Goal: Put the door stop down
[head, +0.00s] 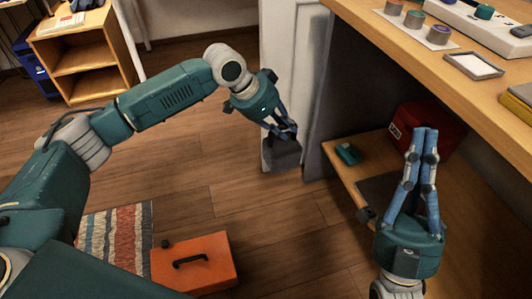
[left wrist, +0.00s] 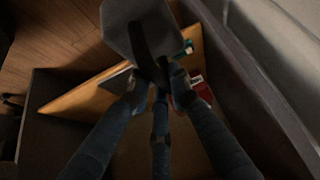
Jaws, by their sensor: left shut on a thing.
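The door stop (head: 282,155) is a dark grey block. My left gripper (head: 287,133) is shut on its top and holds it beside the white upright and the grey side panel of the workbench. Whether its underside touches the floor cannot be told. In the left wrist view the door stop (left wrist: 122,38) shows as a grey many-sided block, with a dark handle between the fingertips of my left gripper (left wrist: 158,82). My right gripper (head: 427,132) points up in front of the bench, its fingers together and nothing visible between them.
A low wooden shelf (head: 345,178) holds a teal item (head: 347,153) and a red box (head: 408,118). The workbench top (head: 375,30) is at the upper right. An orange toolbox (head: 222,268) and striped rug (head: 125,228) are at the lower left. The central wooden floor is clear.

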